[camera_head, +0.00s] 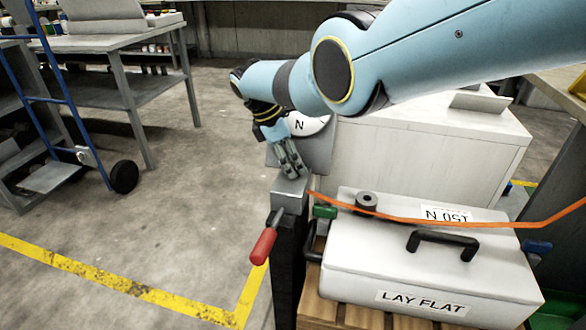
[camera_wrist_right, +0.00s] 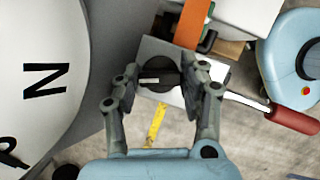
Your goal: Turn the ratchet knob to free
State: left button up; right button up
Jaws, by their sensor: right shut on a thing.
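The ratchet is a grey metal block (camera_head: 289,190) on top of a dark post, with a red-handled lever (camera_head: 263,246) hanging from its near side. In the right wrist view its round black knob (camera_wrist_right: 159,78) with a white mark sits on the block's face (camera_wrist_right: 150,50). My right gripper (camera_head: 293,172) comes down onto the block and is shut on the knob, one finger on each side, as the right wrist view shows (camera_wrist_right: 162,82). In the head view the fingers hide the knob. My left gripper is not in view.
An orange strap (camera_head: 430,221) runs from the ratchet to the right, over a white case (camera_head: 420,270) marked LAY FLAT with a black handle. A dial marked N (camera_head: 308,124) stands close behind the gripper. A blue hand truck (camera_head: 60,95) and open floor are at left.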

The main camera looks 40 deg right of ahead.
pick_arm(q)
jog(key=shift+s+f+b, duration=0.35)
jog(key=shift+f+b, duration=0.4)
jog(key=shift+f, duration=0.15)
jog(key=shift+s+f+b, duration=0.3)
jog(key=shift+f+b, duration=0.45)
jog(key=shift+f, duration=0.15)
pick_arm(e)
jog(key=shift+m+g+y, duration=0.5)
jog(key=shift+m+g, duration=0.1)
jog(key=shift+m, duration=1.4)
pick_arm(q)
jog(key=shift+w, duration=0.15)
pick_arm(e)
jog(key=o, duration=1.2)
jog(key=shift+c, duration=0.2)
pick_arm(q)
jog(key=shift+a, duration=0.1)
pick_arm(e)
jog(key=shift+w+r, duration=0.15)
jog(key=v, duration=0.7)
jog(key=shift+r, duration=0.3)
